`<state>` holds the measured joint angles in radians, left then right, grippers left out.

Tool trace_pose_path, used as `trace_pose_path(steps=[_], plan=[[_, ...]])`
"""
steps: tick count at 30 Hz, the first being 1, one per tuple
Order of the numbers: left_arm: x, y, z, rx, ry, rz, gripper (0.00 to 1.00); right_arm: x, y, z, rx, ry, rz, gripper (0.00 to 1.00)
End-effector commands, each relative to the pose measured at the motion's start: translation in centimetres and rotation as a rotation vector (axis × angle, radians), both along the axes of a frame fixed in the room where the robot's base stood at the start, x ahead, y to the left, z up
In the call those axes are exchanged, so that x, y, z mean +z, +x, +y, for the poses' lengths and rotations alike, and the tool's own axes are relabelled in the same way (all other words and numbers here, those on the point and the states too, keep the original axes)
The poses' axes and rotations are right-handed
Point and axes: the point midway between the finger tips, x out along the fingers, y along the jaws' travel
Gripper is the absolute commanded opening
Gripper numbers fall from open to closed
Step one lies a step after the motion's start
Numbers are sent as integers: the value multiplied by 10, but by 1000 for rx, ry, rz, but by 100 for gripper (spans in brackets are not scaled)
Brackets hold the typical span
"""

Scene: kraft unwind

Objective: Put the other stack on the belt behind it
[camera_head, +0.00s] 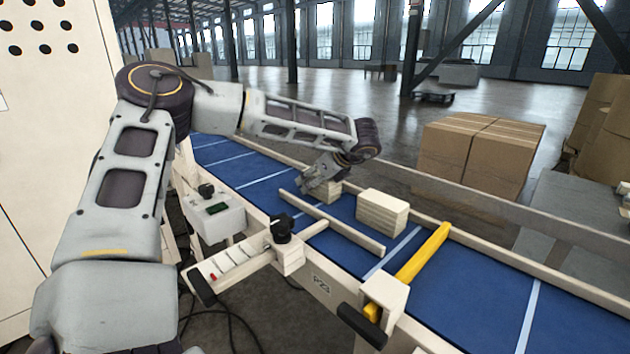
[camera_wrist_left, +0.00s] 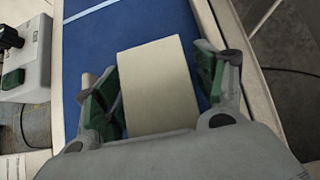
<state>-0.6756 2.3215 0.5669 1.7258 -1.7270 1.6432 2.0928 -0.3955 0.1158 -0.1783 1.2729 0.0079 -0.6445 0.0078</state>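My left gripper (camera_head: 321,180) is low over the blue belt (camera_head: 222,161), at a small pale stack (camera_head: 331,192), and hides part of it. In the left wrist view the pale top of this stack (camera_wrist_left: 158,88) lies between the two green-padded fingers of my left gripper (camera_wrist_left: 156,85). The fingers are close to its sides; whether both press on it is unclear. A second pale layered stack (camera_head: 382,213) stands upright on the belt to the right, apart from the gripper. My right gripper is out of view.
A pale rail (camera_head: 335,222) runs along the belt in front of the stacks. A yellow bar (camera_head: 424,253) crosses the belt to the right. A grey control box (camera_head: 214,212) stands at the belt's near side. Cardboard boxes (camera_head: 478,150) stand beyond the far edge.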

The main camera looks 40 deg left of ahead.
Motion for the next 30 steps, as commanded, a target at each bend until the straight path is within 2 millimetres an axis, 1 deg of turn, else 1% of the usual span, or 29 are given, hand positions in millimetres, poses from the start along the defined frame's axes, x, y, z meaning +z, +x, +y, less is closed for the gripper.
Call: trace_pose_path(steps=[7, 19, 21, 24, 30], plan=[[0, 0, 0, 0, 0, 0, 71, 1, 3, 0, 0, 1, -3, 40], [3, 0, 0, 0, -1, 0, 71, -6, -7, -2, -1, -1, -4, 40], [10, 0, -8, -2, 2, -2, 71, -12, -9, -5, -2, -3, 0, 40], [20, -1, -18, -2, 2, -2, 71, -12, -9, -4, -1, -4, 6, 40], [41, -3, -38, -1, 3, -2, 71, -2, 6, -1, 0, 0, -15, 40]])
